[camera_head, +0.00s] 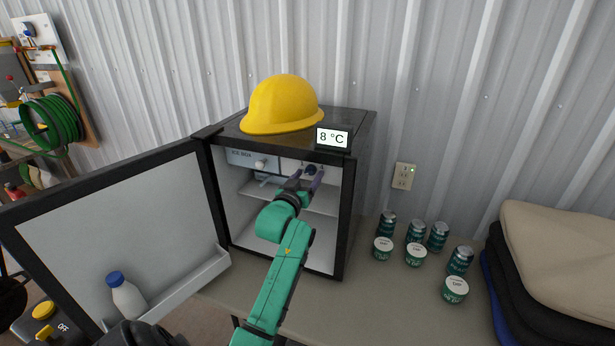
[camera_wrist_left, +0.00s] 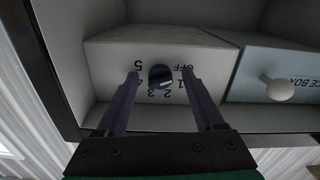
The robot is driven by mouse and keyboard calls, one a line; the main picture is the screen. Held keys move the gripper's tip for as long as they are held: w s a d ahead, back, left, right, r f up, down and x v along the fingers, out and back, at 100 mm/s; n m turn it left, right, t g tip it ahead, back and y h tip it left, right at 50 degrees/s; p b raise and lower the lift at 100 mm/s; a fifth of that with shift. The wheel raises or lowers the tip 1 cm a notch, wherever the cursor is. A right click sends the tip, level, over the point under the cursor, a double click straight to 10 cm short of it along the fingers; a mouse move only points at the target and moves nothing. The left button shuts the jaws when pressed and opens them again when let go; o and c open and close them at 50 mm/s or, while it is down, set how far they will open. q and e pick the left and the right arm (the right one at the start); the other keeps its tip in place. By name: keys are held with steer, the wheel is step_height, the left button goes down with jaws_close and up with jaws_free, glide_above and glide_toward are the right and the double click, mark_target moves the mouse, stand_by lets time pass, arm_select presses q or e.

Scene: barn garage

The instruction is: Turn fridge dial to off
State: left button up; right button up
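The small black fridge (camera_head: 345,205) stands on the table with its door (camera_head: 120,220) swung open to the left. Its display (camera_head: 333,138) reads 8 °C. The dark round dial (camera_wrist_left: 161,76) is on a white panel inside at the top, next to the ice box (camera_wrist_left: 280,88). The wrist view shows the panel upside down, with numbers and OFF around the dial; the exact dial setting is hard to tell. My left gripper (camera_head: 306,181) reaches into the fridge. In the wrist view its open fingers (camera_wrist_left: 161,82) straddle the dial, with gaps on both sides.
A yellow hard hat (camera_head: 284,104) sits on the fridge. A blue-capped bottle (camera_head: 127,297) stands in the door shelf. Several cans (camera_head: 416,231) and tubs (camera_head: 455,290) stand on the table (camera_head: 370,310) to the right, near stacked folded fabric (camera_head: 560,260).

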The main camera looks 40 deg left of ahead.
arm_select(q)
steer(key=shift+r, duration=0.1)
steer(key=b+v, duration=0.4)
steer(key=v, duration=1)
steer(key=shift+s, duration=0.3)
steer(key=shift+d, duration=0.1)
